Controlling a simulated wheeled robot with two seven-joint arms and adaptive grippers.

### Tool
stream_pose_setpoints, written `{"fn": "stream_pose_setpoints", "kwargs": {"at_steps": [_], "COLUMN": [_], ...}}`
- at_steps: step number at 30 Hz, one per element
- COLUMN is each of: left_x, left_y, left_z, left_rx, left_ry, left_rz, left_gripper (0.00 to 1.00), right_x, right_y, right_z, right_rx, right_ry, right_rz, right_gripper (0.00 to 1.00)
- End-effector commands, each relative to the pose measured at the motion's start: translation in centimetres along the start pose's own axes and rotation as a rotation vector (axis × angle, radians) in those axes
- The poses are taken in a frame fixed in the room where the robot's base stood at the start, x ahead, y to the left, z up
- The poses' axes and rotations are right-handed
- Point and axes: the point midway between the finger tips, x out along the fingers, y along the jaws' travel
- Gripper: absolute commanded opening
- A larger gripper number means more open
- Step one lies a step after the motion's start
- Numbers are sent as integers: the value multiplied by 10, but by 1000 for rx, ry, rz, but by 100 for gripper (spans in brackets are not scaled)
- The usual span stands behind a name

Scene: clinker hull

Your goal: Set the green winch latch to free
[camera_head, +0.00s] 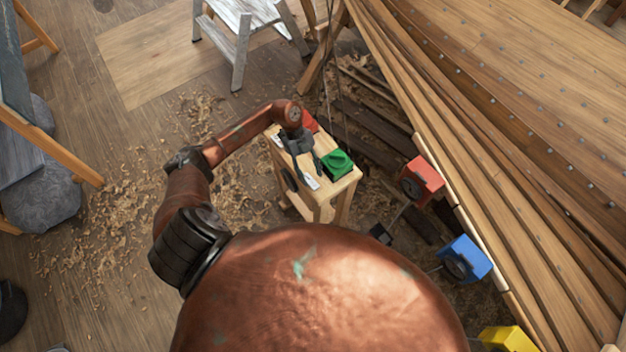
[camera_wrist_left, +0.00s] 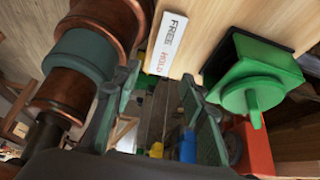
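The green latch (camera_head: 337,163) is a green block with a round knob, on top of a small wooden stand (camera_head: 322,195). In the left wrist view, the latch (camera_wrist_left: 255,75) is at the right, its knob's tab pointing down in the picture. A white plate (camera_wrist_left: 168,42) marked FREE and HOLD lies beside it, FREE at the upper end. My left gripper (camera_head: 308,160) is over the stand, left of the latch in the head view. Its fingers (camera_wrist_left: 160,88) are apart, with nothing between them, and the latch lies outside the right finger. My right gripper is not in view.
A red box (camera_head: 421,181), a blue box (camera_head: 468,258) and a yellow box (camera_head: 508,338) line the wooden hull (camera_head: 520,130) at the right. A red part (camera_head: 309,121) shows behind my left wrist. A step stool (camera_head: 240,30) stands at the back. Shavings cover the floor at left.

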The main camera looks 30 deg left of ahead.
Motion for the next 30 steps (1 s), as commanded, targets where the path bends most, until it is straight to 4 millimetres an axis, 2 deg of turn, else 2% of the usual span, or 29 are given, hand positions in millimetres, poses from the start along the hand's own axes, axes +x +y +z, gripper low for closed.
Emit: {"fn": "stream_pose_setpoints", "kwargs": {"at_steps": [1,6,12,18,30], "left_x": [-13,-48,-75,-83,-83], "left_y": [0,0,0,0,0], "left_z": [1,1,0,0,0], "left_rx": [1,0,-1,-1,-1], "left_ry": [-5,-4,-2,0,0], "left_rz": [-2,-1,0,0,0], "left_gripper": [39,39,39,39,39], "right_x": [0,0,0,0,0], "right_y": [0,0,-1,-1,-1], "right_z": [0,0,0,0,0], "right_rx": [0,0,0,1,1], "right_ry": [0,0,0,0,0], "right_rz": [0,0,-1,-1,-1], "right_gripper": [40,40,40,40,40]}}
